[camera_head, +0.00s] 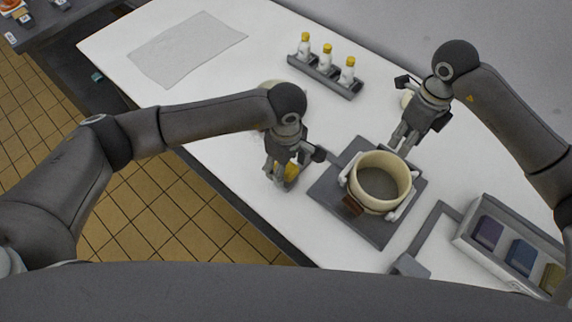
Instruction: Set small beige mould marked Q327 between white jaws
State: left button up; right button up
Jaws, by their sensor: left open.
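A beige round open mould (380,182) sits upright on a dark grey plate (336,202), between white jaws (405,207) at its sides. A brown tag is on its front; no marking is legible. My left gripper (283,180) is open, left of the plate, with a yellow thing (292,171) partly hidden at its fingers. My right gripper (401,145) points down just behind the mould's far rim; whether its fingers are apart is unclear.
A grey rack (325,76) with three yellow-capped white bottles stands at the back. A grey sheet (187,50) lies at the back left. A box with coloured blocks (520,257) and a grey angled bar (424,243) are at right. A pale round thing lies partly behind my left arm.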

pick_arm(q)
notch_tip(320, 180, up, 11)
dwell(0.3)
